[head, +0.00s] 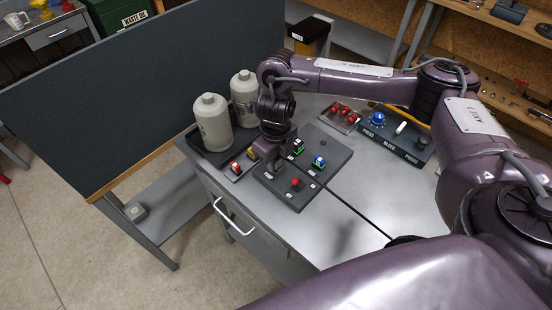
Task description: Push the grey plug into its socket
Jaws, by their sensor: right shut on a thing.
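My right gripper (278,160) points down over the dark socket board (313,183) on the bench. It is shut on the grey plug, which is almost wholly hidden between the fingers. The fingertips are low, close to the board's left part, near a small white label. I cannot tell whether the plug touches its socket. On the board, a green plug (298,147), a blue plug (319,162) and a red plug (296,183) sit apart from each other. My left gripper is not in view.
A small plate with a red piece (236,166) and a yellow piece (252,153) lies left of the board. Two grey bottles (213,124) stand behind it in a dark tray. A control box (397,137) and a tray of red parts (343,115) lie at the back right.

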